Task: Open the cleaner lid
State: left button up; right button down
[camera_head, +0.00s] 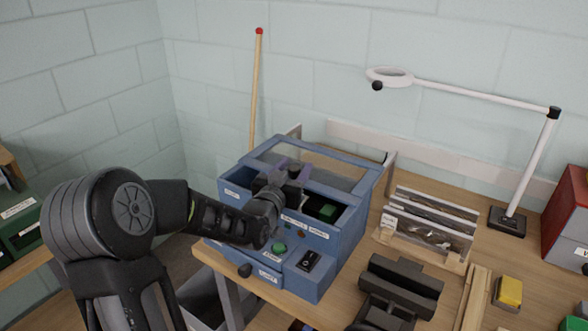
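The front part of the top is uncovered and shows a green piece (328,210) inside. I cannot tell whether the lid is tilted or slid back. My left gripper (290,172) is at the lid's front edge, its fingers partly hidden.
A lamp (508,221), yellow block (508,292) and red box (567,225) are further right. A red-tipped wooden rod (256,90) leans at the wall behind.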

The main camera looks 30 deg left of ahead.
pick_arm(q)
jog(key=b+v, duration=0.2)
jog(key=v, duration=0.5)
jog(key=shift+s+d, duration=0.1)
jog(key=shift+s, duration=0.3)
jog(key=shift+c, duration=0.4)
